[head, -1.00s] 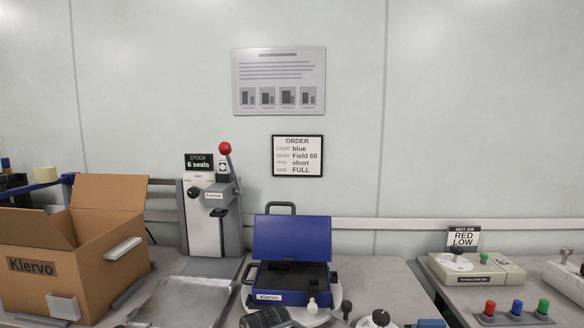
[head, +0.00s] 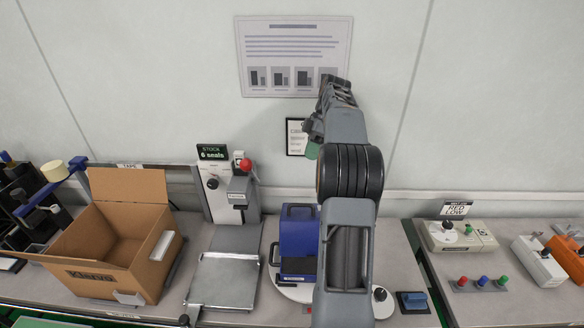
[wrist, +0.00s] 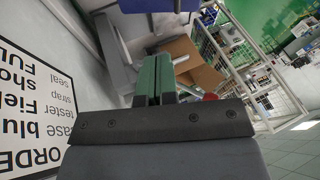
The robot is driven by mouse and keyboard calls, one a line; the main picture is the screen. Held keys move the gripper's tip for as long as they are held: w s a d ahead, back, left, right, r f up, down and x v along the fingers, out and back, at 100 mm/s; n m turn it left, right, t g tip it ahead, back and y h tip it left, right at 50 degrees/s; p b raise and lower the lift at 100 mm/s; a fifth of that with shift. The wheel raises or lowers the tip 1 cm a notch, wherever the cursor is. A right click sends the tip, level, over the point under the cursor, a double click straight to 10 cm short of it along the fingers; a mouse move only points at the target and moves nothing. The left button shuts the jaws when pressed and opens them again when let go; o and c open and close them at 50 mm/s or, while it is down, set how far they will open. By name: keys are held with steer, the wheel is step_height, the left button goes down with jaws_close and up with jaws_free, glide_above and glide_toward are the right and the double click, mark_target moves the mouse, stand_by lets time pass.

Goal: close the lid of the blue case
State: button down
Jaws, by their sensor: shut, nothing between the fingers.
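The blue case (head: 298,266) sits on a round white stand on the bench. Its blue lid (head: 298,232) stands up at the back, open. My arm hides the right part of the case and lid. My gripper (head: 312,150) is raised by the wall, above and behind the case, in front of the order sign. In the wrist view its green fingers (wrist: 158,70) are together with nothing between them. The gripper is apart from the lid.
A cardboard box (head: 90,252) stands open at the left. The lever press (head: 238,195) with a red knob stands left of the case, behind a metal tray (head: 224,280). The framed order sign (head: 296,138) is close to my gripper. Testers (head: 460,236) stand on the right bench.

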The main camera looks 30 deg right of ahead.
glide_above(300, 211)
steer(key=w+d, duration=0.1)
step_height(300, 211, down, 9)
steer(key=shift+w+d+f+b, duration=0.1)
steer(key=shift+w+b, duration=0.05)
steer(key=shift+b, duration=0.15)
steer(key=shift+s+a+f, duration=0.45)
steer(key=shift+s+a, duration=0.05)
steer(key=shift+s, duration=0.15)
steer(key=shift+f, duration=0.1)
